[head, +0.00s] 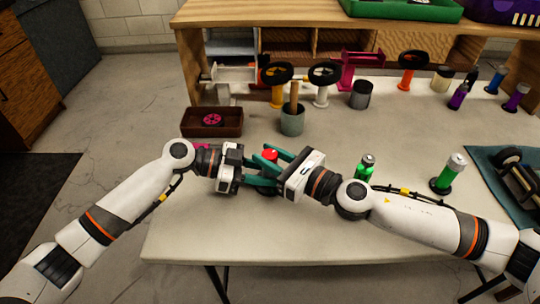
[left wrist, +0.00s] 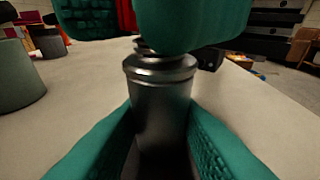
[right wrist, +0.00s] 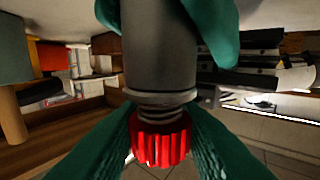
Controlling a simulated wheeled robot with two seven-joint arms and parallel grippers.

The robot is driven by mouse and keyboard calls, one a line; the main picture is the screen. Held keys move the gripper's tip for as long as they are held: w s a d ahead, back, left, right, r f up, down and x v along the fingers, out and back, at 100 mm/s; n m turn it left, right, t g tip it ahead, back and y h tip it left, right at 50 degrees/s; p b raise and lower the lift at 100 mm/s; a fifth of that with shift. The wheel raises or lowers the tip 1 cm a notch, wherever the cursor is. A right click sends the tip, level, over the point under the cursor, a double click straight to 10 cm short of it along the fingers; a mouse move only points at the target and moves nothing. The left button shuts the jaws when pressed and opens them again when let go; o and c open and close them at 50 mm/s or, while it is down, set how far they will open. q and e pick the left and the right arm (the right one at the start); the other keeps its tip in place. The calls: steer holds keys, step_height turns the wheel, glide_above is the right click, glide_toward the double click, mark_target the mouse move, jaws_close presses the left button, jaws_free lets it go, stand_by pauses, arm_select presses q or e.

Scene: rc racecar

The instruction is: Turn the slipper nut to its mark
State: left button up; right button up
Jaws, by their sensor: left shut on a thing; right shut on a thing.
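The slipper nut is a red ribbed knob (right wrist: 160,142) on a threaded stem at the end of a dark grey cylinder (right wrist: 158,60). In the head view the red nut (head: 270,154) shows between the green fingertips. My left gripper (head: 250,181) is shut on the cylinder, which stands between its fingers in the left wrist view (left wrist: 160,105). My right gripper (head: 271,163) comes from the right, above my left fingers, and is shut on the red nut. Its fingers hide the nut's sides and cross the top of the left wrist view. I cannot make out a mark.
A brown tray (head: 212,134) with a pink wheel and a grey-green cup (head: 292,120) stand behind the grippers. Green bottles (head: 365,168) stand near my right arm. A dark mat (head: 484,160) with a car chassis lies at the right. The table's front is clear.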

steer(key=m+t+h, duration=0.5)
steer(key=m+h, duration=0.1)
steer(key=h, duration=0.1)
steer(key=shift+s+a+t, duration=0.15)
steer(key=shift+a+t, duration=0.05)
steer(key=shift+t, duration=0.2)
steer(key=shift+d+m+t+h, duration=0.1)
steer(key=shift+m+t+h, duration=0.3)
steer(key=shift+m+h, duration=0.8)
steer(key=shift+m+t+h, duration=0.4)
steer(key=shift+m+h, duration=0.2)
steer(key=shift+h, duration=1.4)
steer(key=o, duration=1)
steer(key=shift+d, duration=0.1)
steer(key=s, duration=1.2)
steer(key=shift+d, duration=0.4)
steer(key=shift+w, duration=0.15)
